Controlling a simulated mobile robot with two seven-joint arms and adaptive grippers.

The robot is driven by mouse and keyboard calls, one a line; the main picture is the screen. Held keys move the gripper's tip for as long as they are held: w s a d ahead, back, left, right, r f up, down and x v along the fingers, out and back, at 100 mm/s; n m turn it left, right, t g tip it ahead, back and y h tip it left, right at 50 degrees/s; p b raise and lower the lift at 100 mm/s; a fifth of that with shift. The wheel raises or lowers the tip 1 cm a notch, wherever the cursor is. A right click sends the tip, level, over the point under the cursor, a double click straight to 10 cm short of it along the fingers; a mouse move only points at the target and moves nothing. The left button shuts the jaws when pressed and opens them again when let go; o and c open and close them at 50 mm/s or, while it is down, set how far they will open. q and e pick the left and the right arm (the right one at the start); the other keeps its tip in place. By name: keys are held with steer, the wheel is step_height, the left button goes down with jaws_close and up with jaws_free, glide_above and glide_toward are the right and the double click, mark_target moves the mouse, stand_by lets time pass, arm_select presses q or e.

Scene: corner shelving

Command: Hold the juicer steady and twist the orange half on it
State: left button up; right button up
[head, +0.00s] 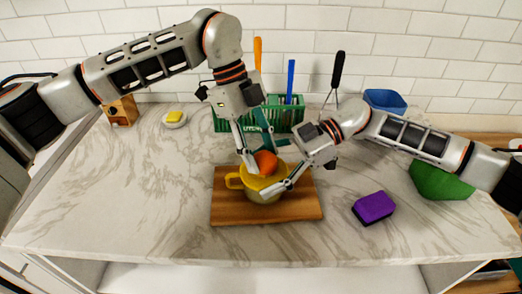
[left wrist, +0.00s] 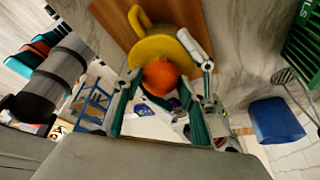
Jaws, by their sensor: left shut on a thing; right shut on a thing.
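The yellow juicer (head: 262,190), cup-shaped with a handle on its left, stands on a wooden board (head: 230,212). The orange half (head: 266,162) sits at the juicer's top. My left gripper (head: 258,168) comes down from above and is shut on the orange half. In the left wrist view the orange half (left wrist: 160,77) lies between the fingers, in front of the yellow juicer (left wrist: 160,48). My right gripper (head: 272,186) reaches in from the right and is shut on the juicer, low at its side. The juicer's inside is hidden by the orange and the fingers.
A purple sponge (head: 374,207) lies right of the board. A green rack (head: 228,122) with utensils stands behind. A green bowl (head: 440,182) and a blue container (head: 386,100) are at the right. A small dish with a yellow piece (head: 175,118) is back left.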

arm_select(q)
steer(key=n, duration=0.2)
steer(key=n+t, duration=0.1)
steer(key=shift+s+a+f+n+h, duration=0.15)
steer(key=shift+s+f+n+h, duration=0.15)
steer(key=shift+n, duration=0.1)
steer(key=n+t, duration=0.1)
steer(key=n, duration=0.2)
steer(key=shift+s+n+t, duration=0.1)
steer(key=shift+n+t, duration=0.2)
steer(key=shift+t, duration=0.1)
steer(key=m, duration=0.2)
steer(key=m+g, duration=0.2)
steer(key=m, duration=0.1)
steer(key=shift+w+m, duration=0.3)
steer(key=m, duration=0.2)
steer(key=m+g+y, duration=0.1)
steer(key=m, duration=0.1)
steer(key=m+g, duration=0.1)
steer(key=shift+w+d+r+m+y, duration=0.1)
steer(key=shift+w+d+m+y, duration=0.15)
steer(key=shift+m+y, duration=0.15)
steer(key=shift+w+r, duration=0.1)
steer(key=shift+r, duration=0.8)
arm_select(e)
steer(key=shift+w, duration=0.1)
arm_select(q)
steer(key=shift+r, duration=3.25)
